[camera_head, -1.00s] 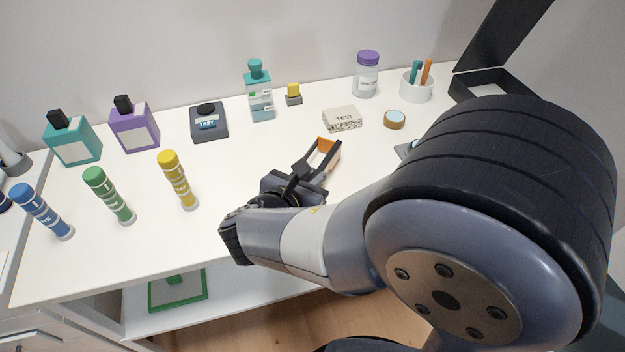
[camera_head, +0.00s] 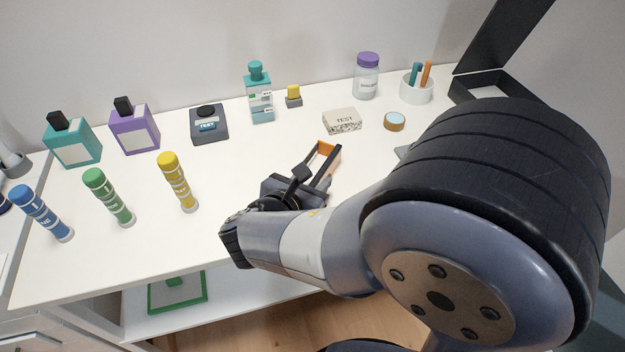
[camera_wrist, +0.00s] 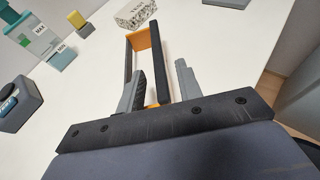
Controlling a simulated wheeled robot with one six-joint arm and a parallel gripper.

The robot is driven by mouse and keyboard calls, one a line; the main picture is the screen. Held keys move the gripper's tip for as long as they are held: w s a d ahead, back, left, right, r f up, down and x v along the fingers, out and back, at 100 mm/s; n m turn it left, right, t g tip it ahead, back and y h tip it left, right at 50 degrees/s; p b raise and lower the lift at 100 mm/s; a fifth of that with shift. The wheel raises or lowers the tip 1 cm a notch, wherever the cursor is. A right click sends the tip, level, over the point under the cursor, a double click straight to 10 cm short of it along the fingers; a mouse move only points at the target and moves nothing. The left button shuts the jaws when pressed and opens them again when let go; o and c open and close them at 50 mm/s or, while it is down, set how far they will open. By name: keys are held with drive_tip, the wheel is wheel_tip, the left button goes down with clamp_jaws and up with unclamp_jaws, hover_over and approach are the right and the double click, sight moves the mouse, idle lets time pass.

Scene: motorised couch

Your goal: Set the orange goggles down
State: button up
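The orange goggles (camera_head: 326,148) are at the middle of the white table, in front of the white TEST block. In the wrist view their orange part (camera_wrist: 143,39) is at the far end, with dark side bars running back towards me. My gripper (camera_head: 313,174) is low over the table at the near end of the goggles. In the wrist view its two grey fingers (camera_wrist: 160,70) stand on either side of the right dark bar, with gaps showing, so it looks open. Whether the goggles rest fully on the table is hard to tell.
The TEST block (camera_head: 342,121) and a tape roll (camera_head: 394,121) are just behind. Yellow (camera_head: 178,183), green (camera_head: 110,198) and blue (camera_head: 42,214) tubes stand to the left. Bottles and a scale (camera_head: 209,125) line the back. Table is clear between the yellow tube and my gripper.

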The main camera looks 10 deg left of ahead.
drive_tip(key=p+v, duration=0.1)
drive_tip(key=v, duration=1.1)
drive_tip(key=shift+c, duration=0.2)
idle(0.9)
